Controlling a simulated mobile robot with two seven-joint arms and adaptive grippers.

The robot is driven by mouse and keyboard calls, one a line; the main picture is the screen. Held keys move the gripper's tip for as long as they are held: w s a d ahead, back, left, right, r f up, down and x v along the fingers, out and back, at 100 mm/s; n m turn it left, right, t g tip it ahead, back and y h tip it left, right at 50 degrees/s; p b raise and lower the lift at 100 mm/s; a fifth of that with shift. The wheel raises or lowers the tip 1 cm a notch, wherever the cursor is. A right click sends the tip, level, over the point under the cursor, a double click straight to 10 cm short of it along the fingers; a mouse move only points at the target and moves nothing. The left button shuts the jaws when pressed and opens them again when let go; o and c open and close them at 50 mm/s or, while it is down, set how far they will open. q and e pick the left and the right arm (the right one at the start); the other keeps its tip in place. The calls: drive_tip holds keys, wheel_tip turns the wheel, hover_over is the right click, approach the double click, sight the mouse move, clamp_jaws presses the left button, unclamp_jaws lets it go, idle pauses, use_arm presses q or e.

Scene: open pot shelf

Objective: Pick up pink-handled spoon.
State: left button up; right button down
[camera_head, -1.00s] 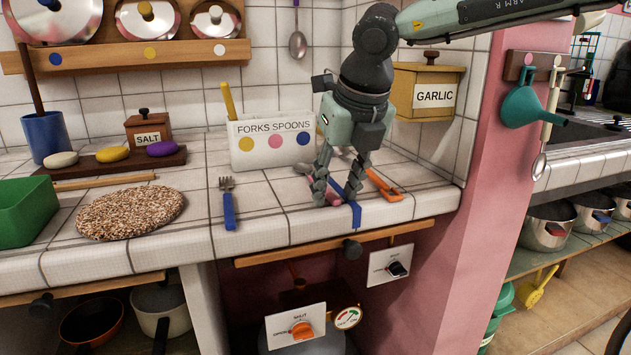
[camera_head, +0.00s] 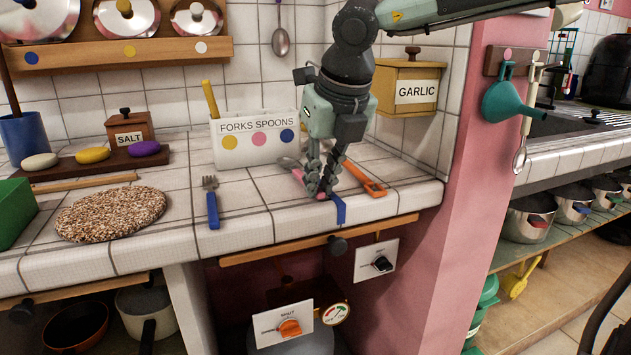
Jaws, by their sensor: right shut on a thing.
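The pink-handled spoon (camera_head: 298,174) lies on the tiled counter in front of the white forks-and-spoons box. Only bits of its pink handle show, on either side of the fingers. My right gripper (camera_head: 318,190) comes down from above and is shut on the pink handle, close to the counter. I cannot tell whether the spoon is off the tiles. A metal bowl end (camera_head: 287,162) shows just behind the fingers, but I cannot tell for certain that it belongs to this spoon. My left gripper is not in view.
A blue-handled piece (camera_head: 339,209) and an orange-handled one (camera_head: 366,181) lie close right of the fingers. A blue-handled fork (camera_head: 212,205) lies to the left.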

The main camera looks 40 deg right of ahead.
wheel_tip(320, 180, up, 4)
drive_tip(key=shift+f, duration=0.1)
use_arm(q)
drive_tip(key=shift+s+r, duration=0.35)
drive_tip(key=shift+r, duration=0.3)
use_arm(e)
drive_tip(key=a+r, duration=0.6)
drive_tip(key=a, duration=0.5)
drive_tip(key=shift+s+a+r, duration=0.3)
drive_tip(key=shift+s+a, duration=0.05)
drive_tip(key=shift+s, duration=0.1)
